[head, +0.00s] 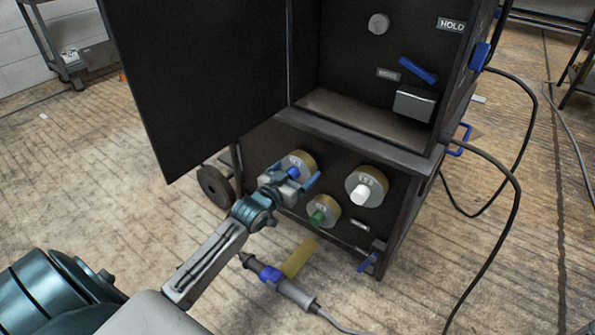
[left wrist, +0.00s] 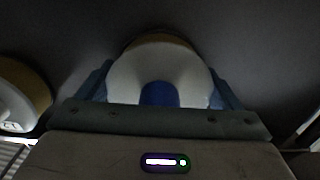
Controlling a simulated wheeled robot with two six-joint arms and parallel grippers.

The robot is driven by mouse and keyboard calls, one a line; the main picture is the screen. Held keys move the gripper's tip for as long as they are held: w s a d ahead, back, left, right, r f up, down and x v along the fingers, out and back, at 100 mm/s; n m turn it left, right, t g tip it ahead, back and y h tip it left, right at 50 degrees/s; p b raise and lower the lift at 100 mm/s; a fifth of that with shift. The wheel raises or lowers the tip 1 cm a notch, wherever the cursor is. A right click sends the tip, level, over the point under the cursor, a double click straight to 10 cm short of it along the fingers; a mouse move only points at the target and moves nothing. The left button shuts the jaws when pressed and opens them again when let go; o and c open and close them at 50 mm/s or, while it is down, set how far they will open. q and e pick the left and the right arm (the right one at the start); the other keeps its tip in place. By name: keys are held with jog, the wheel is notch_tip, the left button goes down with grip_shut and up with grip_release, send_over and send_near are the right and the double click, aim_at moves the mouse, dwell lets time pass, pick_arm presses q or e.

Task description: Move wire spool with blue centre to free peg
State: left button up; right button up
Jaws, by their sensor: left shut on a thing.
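The wire spool with the blue centre (head: 301,160) is on the dark lower front panel of the cabinet, upper left of the other spools. My left gripper (head: 293,176) is shut on it, with one finger at each side. In the left wrist view the spool's pale face and blue centre (left wrist: 158,93) sit between the fingers, close to the dark panel. Whether it still sits on its peg is hidden. A white-centred spool (head: 370,182) is to its right and a green-centred spool (head: 323,212) is below. I cannot make out a free peg. My right gripper is not in view.
The cabinet's open door (head: 200,80) hangs above left of my arm. A blue-handled lever (head: 369,262) is low on the panel's right. A torch-like tool (head: 285,285) with a cable lies below. Black cables (head: 515,185) loop at the right.

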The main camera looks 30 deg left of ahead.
pick_arm(q)
jog(key=shift+w+r, duration=0.15)
jog(key=shift+w, duration=0.1)
dwell(0.5)
jog(key=o, duration=1.2)
